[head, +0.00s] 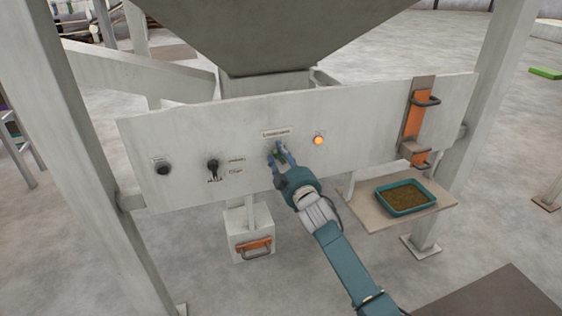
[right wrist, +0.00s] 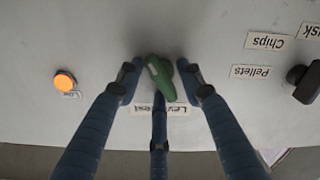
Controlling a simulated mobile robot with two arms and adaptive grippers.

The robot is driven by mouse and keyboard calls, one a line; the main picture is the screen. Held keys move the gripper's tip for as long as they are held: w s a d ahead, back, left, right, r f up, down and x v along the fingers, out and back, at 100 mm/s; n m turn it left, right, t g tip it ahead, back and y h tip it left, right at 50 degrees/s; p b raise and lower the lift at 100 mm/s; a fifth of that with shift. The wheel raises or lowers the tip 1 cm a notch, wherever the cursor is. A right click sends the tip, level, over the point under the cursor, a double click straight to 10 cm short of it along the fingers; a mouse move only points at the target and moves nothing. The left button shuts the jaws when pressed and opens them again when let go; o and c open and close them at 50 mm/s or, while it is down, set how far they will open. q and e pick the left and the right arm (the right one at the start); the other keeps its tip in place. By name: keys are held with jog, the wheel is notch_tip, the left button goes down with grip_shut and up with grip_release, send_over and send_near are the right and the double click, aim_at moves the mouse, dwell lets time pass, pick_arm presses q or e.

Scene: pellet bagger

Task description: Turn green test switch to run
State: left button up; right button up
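The green test switch (right wrist: 160,78) is a knob on the white panel, and in the right wrist view it sits tilted. A "Level Test" label (right wrist: 178,110) is partly covered by a finger. My right gripper (right wrist: 159,72) has its blue fingers around the knob, one tip close against each side and a third finger at its lower end. It looks shut on the switch. In the head view the right gripper (head: 277,152) is at the panel's middle and mostly hides the green switch (head: 279,156). My left gripper is not in view.
An orange lamp (head: 319,140) glows right of the switch. Two black knobs, a plain one (head: 163,170) and one with Pellets and Chips labels (head: 213,165), are to the left. An orange handled slide (head: 415,120) and a teal tray of pellets (head: 382,194) are at right.

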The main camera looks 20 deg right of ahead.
jog(key=c, duration=1)
jog(key=shift+o, duration=0.2)
